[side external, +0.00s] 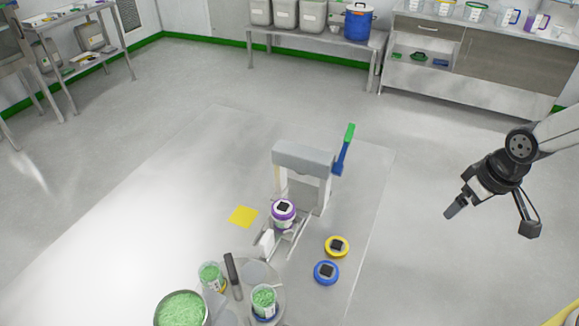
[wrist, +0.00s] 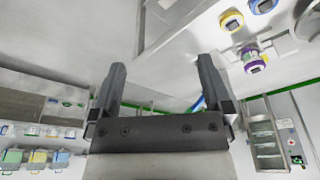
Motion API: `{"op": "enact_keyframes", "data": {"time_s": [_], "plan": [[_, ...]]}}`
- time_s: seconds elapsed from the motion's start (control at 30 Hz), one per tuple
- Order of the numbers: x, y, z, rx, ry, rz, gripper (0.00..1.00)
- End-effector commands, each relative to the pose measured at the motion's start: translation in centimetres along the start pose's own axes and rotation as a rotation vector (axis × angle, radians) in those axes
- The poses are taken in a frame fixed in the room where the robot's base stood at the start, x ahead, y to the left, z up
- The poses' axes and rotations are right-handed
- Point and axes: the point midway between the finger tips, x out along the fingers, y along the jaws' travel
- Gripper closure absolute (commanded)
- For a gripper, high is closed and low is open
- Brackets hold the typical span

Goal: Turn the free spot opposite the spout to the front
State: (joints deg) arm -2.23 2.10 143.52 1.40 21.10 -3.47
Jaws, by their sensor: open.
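A round grey turntable (side external: 281,305) shows at the bottom of the side view. It carries a beaker of green granules with a yellow base (side external: 211,277) and another with a blue base (side external: 264,301). A pale, empty-looking round spot (side external: 256,272) lies between them at the back, and a dark upright handle (side external: 233,275) stands beside it. I cannot tell which part is the spout. My gripper (side external: 452,210) is open and empty, in the air at the right, far from the turntable. Its two fingers show apart in the wrist view (wrist: 162,82).
A grey frame (side external: 303,157) with a blue-green lever (side external: 346,146) stands behind the turntable. A purple-lidded jar (side external: 283,213) sits before it. Yellow (side external: 337,246) and blue (side external: 326,272) round pieces lie right. A bowl of green granules (side external: 181,309) stands front left.

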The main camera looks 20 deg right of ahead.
Motion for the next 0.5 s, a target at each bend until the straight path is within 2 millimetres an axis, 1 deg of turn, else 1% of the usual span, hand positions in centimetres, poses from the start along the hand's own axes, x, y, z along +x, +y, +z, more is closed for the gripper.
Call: {"op": "enact_keyframes", "data": {"time_s": [0.17,0.27,0.37,0.4,0.47,0.5], "plan": [[0.5,-3.4,-3.8,-0.177,0.001,-0.044,0.00],[0.8,-6.3,-6.2,-0.309,0.004,-0.079,0.00],[1.2,-9.9,-8.4,-0.454,0.010,-0.119,0.00],[1.3,-11.4,-9.2,-0.510,0.012,-0.137,0.00],[1.5,-13.8,-10.2,-0.597,0.018,-0.163,0.00],[1.7,-15.4,-10.8,-0.656,0.021,-0.181,0.00]]}}
